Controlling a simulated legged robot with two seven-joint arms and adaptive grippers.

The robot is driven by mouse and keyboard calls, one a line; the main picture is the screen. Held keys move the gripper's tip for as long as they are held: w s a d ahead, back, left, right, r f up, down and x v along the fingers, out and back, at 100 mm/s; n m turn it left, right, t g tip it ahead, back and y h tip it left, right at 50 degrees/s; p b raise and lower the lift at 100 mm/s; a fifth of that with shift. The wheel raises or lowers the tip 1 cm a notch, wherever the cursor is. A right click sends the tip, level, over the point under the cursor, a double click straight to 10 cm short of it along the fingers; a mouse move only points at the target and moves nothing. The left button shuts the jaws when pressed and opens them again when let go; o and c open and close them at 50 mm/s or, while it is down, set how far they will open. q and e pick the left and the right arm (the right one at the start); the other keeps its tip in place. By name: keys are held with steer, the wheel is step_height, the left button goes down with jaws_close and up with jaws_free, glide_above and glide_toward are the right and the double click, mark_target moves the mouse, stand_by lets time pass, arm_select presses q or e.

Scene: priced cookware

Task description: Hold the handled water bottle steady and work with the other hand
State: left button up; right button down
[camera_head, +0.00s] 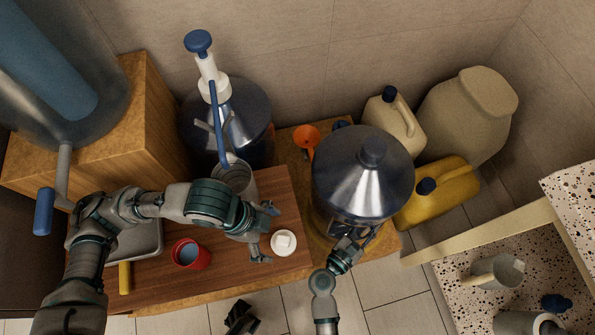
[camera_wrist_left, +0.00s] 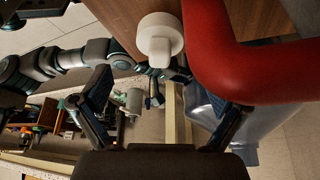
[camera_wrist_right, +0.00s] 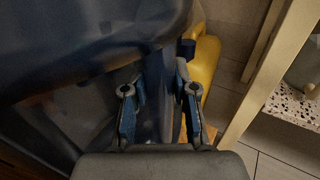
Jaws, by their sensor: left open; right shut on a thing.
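The handled water bottle (camera_head: 363,175) is large, with a dark body and a shiny cone-shaped top. It stands upright at the right end of the low wooden surface. My right gripper (camera_head: 346,246) is shut on the bottle's handle at its near side; in the right wrist view the dark bottle fills the left, with the handle (camera_wrist_right: 166,100) between the fingers (camera_wrist_right: 160,92). My left gripper (camera_head: 268,232) is open and empty over the board, beside a round white cap (camera_head: 283,243). The cap also shows in the left wrist view (camera_wrist_left: 160,38), ahead of the spread fingers (camera_wrist_left: 165,105).
A red cup (camera_head: 192,254) stands on the wooden board (camera_head: 225,270), left of my left gripper. A pump-topped bottle (camera_head: 245,110), grey cup (camera_head: 236,178) and orange funnel (camera_head: 306,136) are behind. Beige (camera_head: 392,125) and yellow (camera_head: 440,190) jugs stand right. A speckled counter (camera_head: 455,290) is front right.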

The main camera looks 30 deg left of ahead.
arm_select(q)
steer(key=shift+s+a+r, duration=0.1)
steer(key=shift+a+r, duration=0.05)
steer(key=shift+r, duration=0.2)
arm_select(e)
steer(key=c, duration=0.8)
jaws_free()
steer(key=shift+c, duration=0.2)
steer(key=s+a, duration=0.2)
steer(key=s, duration=0.9)
steer(key=shift+s+a, duration=0.25)
steer(key=shift+s, duration=0.1)
steer(key=shift+f, duration=0.1)
